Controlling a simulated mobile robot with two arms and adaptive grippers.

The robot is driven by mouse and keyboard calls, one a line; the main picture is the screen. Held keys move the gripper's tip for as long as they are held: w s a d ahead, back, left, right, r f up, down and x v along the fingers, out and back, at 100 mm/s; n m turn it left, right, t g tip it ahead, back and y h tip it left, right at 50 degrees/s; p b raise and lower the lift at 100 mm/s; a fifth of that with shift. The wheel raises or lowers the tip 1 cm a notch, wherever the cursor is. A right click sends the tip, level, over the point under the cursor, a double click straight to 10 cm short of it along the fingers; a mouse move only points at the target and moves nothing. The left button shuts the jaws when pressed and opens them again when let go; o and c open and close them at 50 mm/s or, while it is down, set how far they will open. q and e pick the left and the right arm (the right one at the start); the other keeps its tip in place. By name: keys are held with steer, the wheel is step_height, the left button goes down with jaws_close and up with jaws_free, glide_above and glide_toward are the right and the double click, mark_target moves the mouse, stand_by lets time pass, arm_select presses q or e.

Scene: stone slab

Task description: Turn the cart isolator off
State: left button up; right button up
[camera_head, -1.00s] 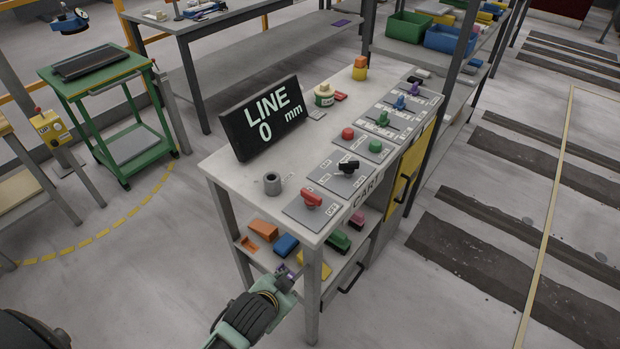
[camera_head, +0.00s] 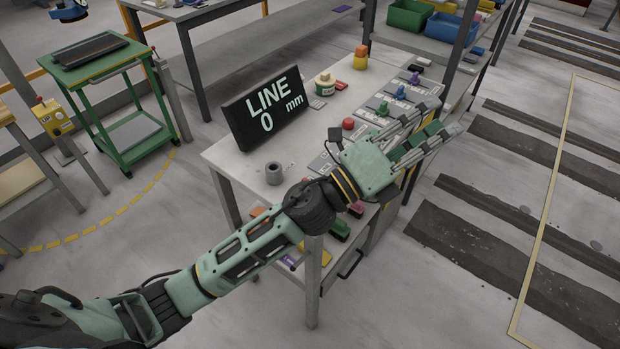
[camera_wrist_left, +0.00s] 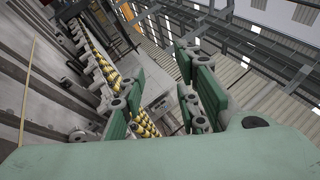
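The control bench (camera_head: 235,155) stands in the middle of the head view. The red rotary switch at its front corner and the CART label, both seen earlier, are now hidden behind my left arm. A black knob (camera_head: 335,135) shows just beyond the arm. My left gripper (camera_head: 449,117) reaches across the bench, with its fingers past the right edge, pointing right. It is open and empty. The left wrist view also shows the two spread fingers (camera_wrist_left: 165,92), with no switch visible between them. My right gripper is not in view.
A red button (camera_head: 348,123), a green knob (camera_head: 383,109), a blue knob (camera_head: 400,92) and a purple knob (camera_head: 414,78) stand along the bench. The LINE display (camera_head: 264,113) and a grey cup (camera_head: 273,173) are on top. Free floor lies to the right.

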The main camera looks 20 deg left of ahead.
arm_select(q)
steer(key=s+d+f+m+g+h, duration=0.35)
steer(key=d+m+g, duration=0.45)
steer(key=m+g, duration=0.55)
steer(key=w+a+f+m+g+y, duration=0.1)
steer(key=a+f+m+y, duration=0.35)
steer(key=f, duration=0.25)
steer(key=w+a+f+m+g+y, duration=0.1)
steer(key=a+f+m+y, duration=0.3)
steer(key=f+m+y, duration=0.25)
steer(key=w+a+y, duration=0.1)
steer(key=a+y, duration=0.2)
steer(key=a, duration=0.4)
steer(key=w+a+m+y, duration=0.1)
steer(key=w+a+y, duration=0.1)
steer(key=a, duration=0.5)
steer(key=w+a+y, duration=0.2)
steer(key=a+y, duration=0.1)
steer(key=a, duration=0.4)
steer(key=shift+w+a+f+m+y, duration=0.1)
steer(key=shift+w+a+m+y, duration=0.15)
steer(key=shift+y, duration=0.1)
steer(key=shift+a+f, duration=0.15)
steer(key=shift+f, duration=0.1)
step_height(320, 180, down, 6)
steer(key=shift+f+p, duration=0.1)
steer(key=shift+p, duration=1.15)
steer(key=shift+f, duration=0.4)
